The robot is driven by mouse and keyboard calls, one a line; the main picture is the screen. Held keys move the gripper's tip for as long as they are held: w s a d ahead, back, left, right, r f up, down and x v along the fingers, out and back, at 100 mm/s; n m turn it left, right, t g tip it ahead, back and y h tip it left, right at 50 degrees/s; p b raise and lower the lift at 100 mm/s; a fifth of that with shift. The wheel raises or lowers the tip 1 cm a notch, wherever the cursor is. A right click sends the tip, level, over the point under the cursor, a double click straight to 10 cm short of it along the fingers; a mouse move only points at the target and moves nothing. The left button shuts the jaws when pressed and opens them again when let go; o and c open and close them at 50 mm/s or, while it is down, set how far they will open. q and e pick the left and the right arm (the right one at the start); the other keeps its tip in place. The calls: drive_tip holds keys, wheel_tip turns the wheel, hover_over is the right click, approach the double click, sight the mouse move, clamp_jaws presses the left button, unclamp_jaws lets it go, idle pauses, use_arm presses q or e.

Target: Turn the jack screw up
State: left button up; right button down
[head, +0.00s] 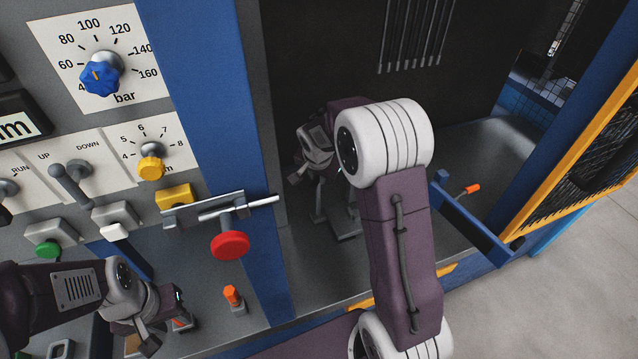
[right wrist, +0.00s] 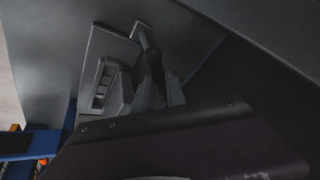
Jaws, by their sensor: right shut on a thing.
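My right gripper (head: 318,185) reaches into the dark machine bay in the head view, low over the bay floor. It is shut on a part of the jack screw, a small grey upright part. The grip itself is mostly hidden by my wrist and arm. A flat grey base plate (head: 350,228) lies on the floor just below. In the right wrist view, a dark rod with a bent grey top (right wrist: 150,55) stands between the fingers, beside a grey plate (right wrist: 100,45). My left gripper (head: 165,328) hangs at the lower left, its fingers apart.
A panel with a blue pressure knob (head: 101,78), a yellow knob (head: 151,168) and a lever (head: 70,182) stands left. A red knob (head: 230,245) and a blue post (head: 205,130) border the bay. A yellow mesh guard (head: 590,140) stands right, beside a blue bracket (head: 470,220).

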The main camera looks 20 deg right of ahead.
drive_tip(key=m+b, duration=0.2)
drive_tip(key=shift+a+f+g+h+b, duration=0.2)
drive_tip(key=shift+g+h+b, duration=0.1)
drive_tip(key=shift+h+b, duration=0.1)
use_arm(q)
drive_tip(key=shift+f+b, duration=0.55)
drive_tip(key=shift+f, duration=2.15)
use_arm(e)
drive_tip(key=shift+w+r+m+g+h, duration=0.1)
drive_tip(key=shift+m+g+h, duration=0.1)
drive_tip(key=shift+m, duration=0.45)
drive_tip(key=shift+r+m+g+h, duration=0.1)
drive_tip(key=shift+m+h, duration=0.1)
drive_tip(key=shift+m, duration=0.75)
drive_tip(key=c, duration=1.4)
unclamp_jaws()
drive_tip(key=shift+a, duration=0.1)
drive_tip(key=shift+o, duration=0.2)
drive_tip(key=shift+r, duration=0.15)
use_arm(q)
drive_tip(key=shift+r+p, duration=0.7)
use_arm(e)
drive_tip(key=v, duration=0.9)
